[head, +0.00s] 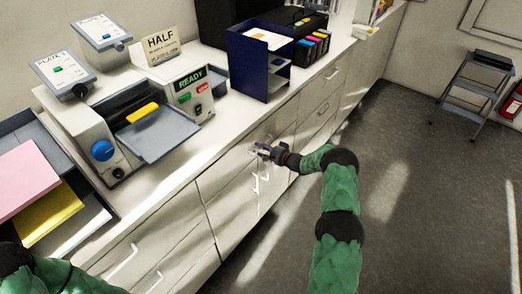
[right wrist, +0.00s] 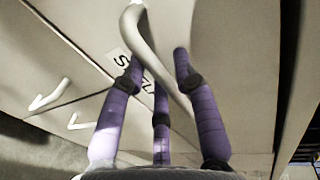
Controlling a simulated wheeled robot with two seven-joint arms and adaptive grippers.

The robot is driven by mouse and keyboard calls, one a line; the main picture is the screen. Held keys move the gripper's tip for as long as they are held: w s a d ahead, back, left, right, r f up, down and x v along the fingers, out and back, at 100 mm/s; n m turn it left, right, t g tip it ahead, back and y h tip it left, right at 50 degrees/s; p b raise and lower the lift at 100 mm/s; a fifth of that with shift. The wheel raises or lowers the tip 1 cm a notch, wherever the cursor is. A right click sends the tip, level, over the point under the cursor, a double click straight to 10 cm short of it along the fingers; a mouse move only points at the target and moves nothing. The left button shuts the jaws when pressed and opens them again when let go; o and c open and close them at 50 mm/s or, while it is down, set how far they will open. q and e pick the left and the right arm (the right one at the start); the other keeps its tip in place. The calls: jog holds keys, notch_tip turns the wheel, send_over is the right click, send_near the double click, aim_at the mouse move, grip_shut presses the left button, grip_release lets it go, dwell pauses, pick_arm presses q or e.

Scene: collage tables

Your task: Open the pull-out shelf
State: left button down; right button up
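A pale cabinet front (right wrist: 225,60) carries a curved bar handle (right wrist: 138,30) and a white label (right wrist: 122,66). The label's text is partly covered; its first letter looks like S. The front looks closed. My right gripper (head: 262,151) is at the upper part of the counter's cabinet fronts. In the right wrist view its purple fingers (right wrist: 158,70) stand apart, with the handle passing between them. I see gaps beside the handle and cannot tell whether any finger touches it. My left arm shows at the lower left of the head view; its gripper is out of frame.
The white counter (head: 218,118) holds a machine with a READY display (head: 190,78), a blue rack (head: 258,62) and paper trays. More cabinet handles (head: 122,262) line the front. The grey floor (head: 410,190) is clear before a step stool (head: 478,92).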

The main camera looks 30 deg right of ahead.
jog(key=shift+c, duration=0.3)
grip_shut()
jog(key=f+p+v, duration=0.2)
jog(key=f+v, duration=0.1)
jog(key=v, duration=1.3)
jog(key=s+d+f+p+v, duration=0.1)
jog(key=f+v, duration=0.3)
jog(key=v, duration=1.2)
jog(key=shift+s+p, duration=0.35)
jog(key=shift+o, duration=0.3)
grip_release()
jog(key=shift+r, duration=0.1)
